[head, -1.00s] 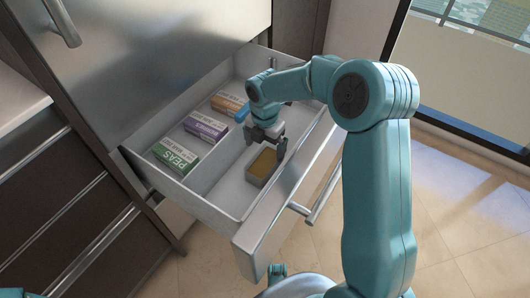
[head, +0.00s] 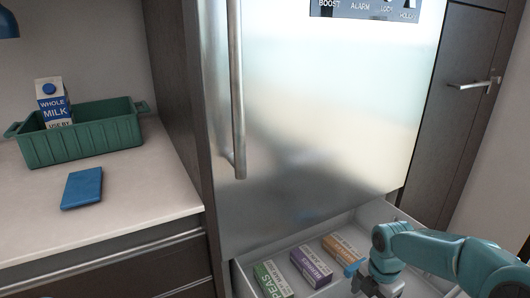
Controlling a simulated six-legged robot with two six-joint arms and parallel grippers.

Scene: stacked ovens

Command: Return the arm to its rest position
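My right arm comes in at the bottom right. Its gripper (head: 372,289) hangs over the open freezer drawer (head: 371,214), right of the boxes. Its fingers look spread with nothing seen between them, though the picture's bottom edge cuts off the tips. The drawer holds a green peas box (head: 273,281), a purple box (head: 311,268) and an orange box (head: 344,250) in its left compartment. The right compartment is mostly out of view below. My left gripper is not in view.
The steel fridge door (head: 320,120) with a long vertical handle (head: 237,100) is closed above the drawer. On the left counter (head: 140,200) stand a green crate (head: 85,137) with a milk carton (head: 53,103) in it and a blue flat block (head: 82,188).

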